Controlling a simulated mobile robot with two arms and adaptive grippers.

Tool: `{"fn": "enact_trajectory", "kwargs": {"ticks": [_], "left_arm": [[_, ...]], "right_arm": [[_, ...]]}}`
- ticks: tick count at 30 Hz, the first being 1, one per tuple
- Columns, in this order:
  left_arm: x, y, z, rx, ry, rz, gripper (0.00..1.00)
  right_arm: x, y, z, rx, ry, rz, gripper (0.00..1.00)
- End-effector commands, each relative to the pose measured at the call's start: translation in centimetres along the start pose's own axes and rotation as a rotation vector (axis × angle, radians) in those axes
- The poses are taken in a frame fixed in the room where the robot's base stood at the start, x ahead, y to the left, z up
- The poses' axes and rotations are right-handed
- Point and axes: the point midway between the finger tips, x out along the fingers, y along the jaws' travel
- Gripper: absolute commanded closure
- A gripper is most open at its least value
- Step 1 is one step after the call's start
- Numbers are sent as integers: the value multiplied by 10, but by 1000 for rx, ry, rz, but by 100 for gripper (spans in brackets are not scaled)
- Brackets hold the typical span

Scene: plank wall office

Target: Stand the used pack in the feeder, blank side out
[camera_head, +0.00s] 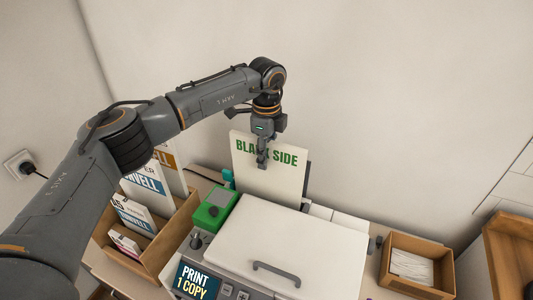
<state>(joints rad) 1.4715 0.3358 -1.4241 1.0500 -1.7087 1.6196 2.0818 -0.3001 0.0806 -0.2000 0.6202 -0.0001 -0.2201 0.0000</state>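The pack (289,178) stands almost upright behind the printer, with green letters reading "BLANK SIDE" facing me. The middle letters are hidden by my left gripper (262,158). That gripper points down over the pack's top edge, one finger lying against the lettered face; it looks shut on the pack. The feeder (307,179) shows only as a dark upright edge behind the pack's right side. The pack's bottom edge is hidden behind the printer lid, so I cannot tell whether it rests in the feeder. My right gripper is not in view.
The printer (285,245) has a white lid with a grey handle and a display (197,282) reading "PRINT 1 COPY". A green box (214,208) sits at its left. A wooden box (163,249) holds several packs. A wooden tray (416,271) stands right.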

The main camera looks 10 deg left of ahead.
Motion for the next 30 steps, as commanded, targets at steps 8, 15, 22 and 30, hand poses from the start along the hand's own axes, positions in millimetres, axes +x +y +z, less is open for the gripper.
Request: {"fn": "enact_trajectory", "kwargs": {"ticks": [8,15,22,30], "left_arm": [[-4,0,0,0,0,-2,59],[-47,-1,0,0,0,-5,59],[-95,0,0,0,0,-5,59],[-119,1,0,0,-1,-1,59]], "right_arm": [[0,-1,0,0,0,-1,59],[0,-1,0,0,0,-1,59],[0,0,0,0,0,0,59],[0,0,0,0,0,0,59]]}}
